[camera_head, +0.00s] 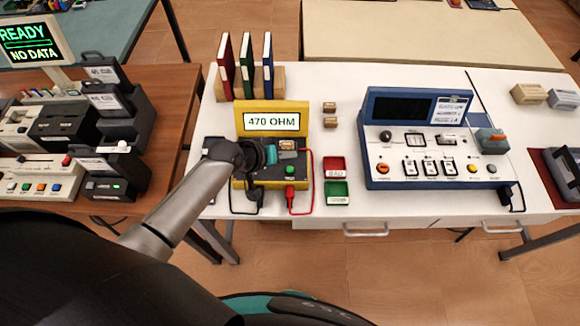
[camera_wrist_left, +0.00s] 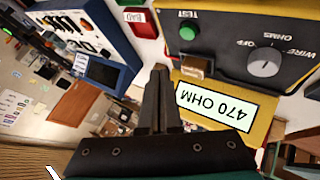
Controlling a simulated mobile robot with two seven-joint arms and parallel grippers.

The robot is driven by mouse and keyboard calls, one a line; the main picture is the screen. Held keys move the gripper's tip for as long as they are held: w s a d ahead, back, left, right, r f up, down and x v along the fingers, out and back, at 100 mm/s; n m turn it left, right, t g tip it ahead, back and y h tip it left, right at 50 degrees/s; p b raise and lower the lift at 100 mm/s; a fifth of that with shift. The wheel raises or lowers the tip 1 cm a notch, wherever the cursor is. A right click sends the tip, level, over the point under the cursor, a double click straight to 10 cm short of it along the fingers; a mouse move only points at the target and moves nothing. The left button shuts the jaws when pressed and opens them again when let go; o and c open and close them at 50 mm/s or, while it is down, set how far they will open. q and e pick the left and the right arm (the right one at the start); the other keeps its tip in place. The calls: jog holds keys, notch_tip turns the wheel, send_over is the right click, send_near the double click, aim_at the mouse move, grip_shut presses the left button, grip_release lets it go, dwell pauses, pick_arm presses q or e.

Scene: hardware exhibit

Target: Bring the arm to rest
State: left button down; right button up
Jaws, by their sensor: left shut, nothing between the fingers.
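My left arm comes in from the left in the head view, and its gripper (camera_head: 270,155) is over the yellow-and-black tester. In the left wrist view the two fingers (camera_wrist_left: 160,72) are together with nothing between them. The yellow tester (camera_head: 270,184) has a display (camera_head: 272,122) reading 470 OHM, which also shows upside down in the left wrist view (camera_wrist_left: 212,102). A small tan part (camera_head: 288,145) sits at the top of the tester's panel, just right of the gripper; it also shows in the left wrist view (camera_wrist_left: 195,67). My right gripper is not in view.
Red (camera_head: 334,167) and green (camera_head: 336,193) bins stand right of the tester. Two small tan parts (camera_head: 329,107) lie behind them. A blue bench instrument (camera_head: 425,176) stands farther right. Upright binders (camera_head: 246,65) stand behind the tester. A wooden table (camera_head: 165,95) with devices is at left.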

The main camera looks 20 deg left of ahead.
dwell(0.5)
pick_arm(q)
jog(key=s+a+r+m+g+y, duration=0.2)
jog(key=s+r, duration=0.3)
jog(key=s, duration=0.6)
jog(key=s+a+r+m+g+y, duration=0.1)
jog(key=s+r+m+g+y, duration=0.2)
jog(key=s, duration=0.8)
notch_tip(320, 180, down, 30)
jog(key=s+b, duration=0.2)
jog(key=b, duration=0.7)
jog(key=s+a+f+g+b, duration=0.1)
jog(key=s+f+b, duration=0.2)
jog(key=s+f, duration=0.4)
jog(key=s+a+f+b, duration=0.1)
jog(key=s+f+b, duration=0.3)
jog(key=s+f, duration=0.4)
notch_tip(320, 180, down, 6)
jog(key=shift+a+f+g+b, duration=0.15)
jog(key=shift+a+g+b, duration=0.15)
jog(key=shift+a+g, duration=0.1)
